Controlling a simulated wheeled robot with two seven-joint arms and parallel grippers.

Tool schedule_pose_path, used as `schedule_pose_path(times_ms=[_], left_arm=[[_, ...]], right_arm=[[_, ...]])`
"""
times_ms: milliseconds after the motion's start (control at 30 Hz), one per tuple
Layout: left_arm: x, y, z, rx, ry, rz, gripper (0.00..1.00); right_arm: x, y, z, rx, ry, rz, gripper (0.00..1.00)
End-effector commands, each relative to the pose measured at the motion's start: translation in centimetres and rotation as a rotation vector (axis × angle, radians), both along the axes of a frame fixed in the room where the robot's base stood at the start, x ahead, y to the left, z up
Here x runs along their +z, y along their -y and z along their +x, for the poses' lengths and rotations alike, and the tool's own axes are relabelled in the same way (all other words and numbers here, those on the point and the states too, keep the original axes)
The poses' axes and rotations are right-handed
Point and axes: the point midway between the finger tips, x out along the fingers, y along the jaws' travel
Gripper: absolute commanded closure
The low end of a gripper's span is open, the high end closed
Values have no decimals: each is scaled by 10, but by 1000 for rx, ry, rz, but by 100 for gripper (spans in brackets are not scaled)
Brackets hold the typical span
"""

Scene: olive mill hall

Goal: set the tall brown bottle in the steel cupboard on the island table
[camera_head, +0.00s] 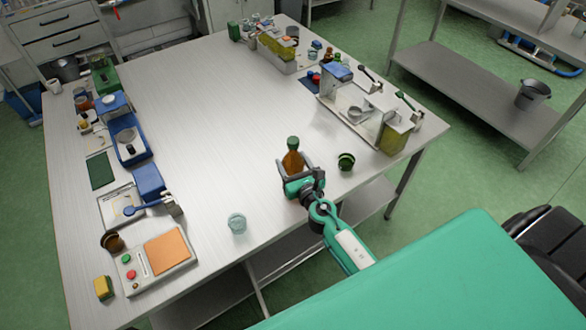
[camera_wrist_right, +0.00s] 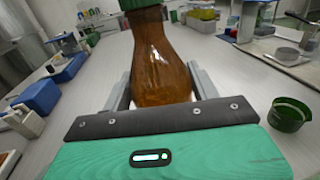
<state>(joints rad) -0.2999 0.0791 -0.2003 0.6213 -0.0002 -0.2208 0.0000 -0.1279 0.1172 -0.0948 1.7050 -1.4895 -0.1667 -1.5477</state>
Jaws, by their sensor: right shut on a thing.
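The tall brown bottle (camera_head: 292,161) has a dark green cap and is upright over the near right part of the island table (camera_head: 215,125). My right gripper (camera_head: 296,169) is shut on the bottle, with a finger on either side of its body. In the right wrist view the brown bottle (camera_wrist_right: 162,65) fills the middle, between the grey fingers; its base is hidden behind the gripper. I cannot tell whether it touches the tabletop. My left gripper is not in view. I cannot make out a steel cupboard for certain.
A green cup (camera_head: 346,161) stands just right of the bottle and a clear glass (camera_head: 237,223) to the left. A scale with an orange plate (camera_head: 166,252) and blue devices line the left edge. A steel tray (camera_head: 355,120) with equipment is at right. The table's middle is clear.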

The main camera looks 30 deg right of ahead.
Motion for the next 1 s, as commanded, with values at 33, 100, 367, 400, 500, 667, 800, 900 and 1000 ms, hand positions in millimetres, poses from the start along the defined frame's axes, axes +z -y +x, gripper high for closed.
schedule_pose_path(times_ms=[33, 100, 367, 400, 500, 667, 800, 900, 1000], left_arm=[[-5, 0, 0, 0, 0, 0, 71], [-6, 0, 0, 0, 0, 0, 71], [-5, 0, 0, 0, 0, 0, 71], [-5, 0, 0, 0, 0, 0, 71], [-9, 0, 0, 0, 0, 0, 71], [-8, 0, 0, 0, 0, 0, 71], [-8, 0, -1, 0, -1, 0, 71], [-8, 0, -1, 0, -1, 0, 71], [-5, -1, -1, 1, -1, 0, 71]], right_arm=[[-3, 0, 1, 0, 4, 1, 100], [-4, 0, 1, 0, 4, 1, 100], [-3, 0, 1, 0, 5, 1, 100], [-4, 0, 1, 0, 5, 1, 100], [-7, 0, 1, 0, 5, 0, 100], [-9, 0, 0, 0, 1, 0, 18], [-9, 0, 0, 0, 1, 0, 18], [-8, 0, 0, 0, 1, 1, 18], [-5, 0, 0, 0, 1, 1, 18]])
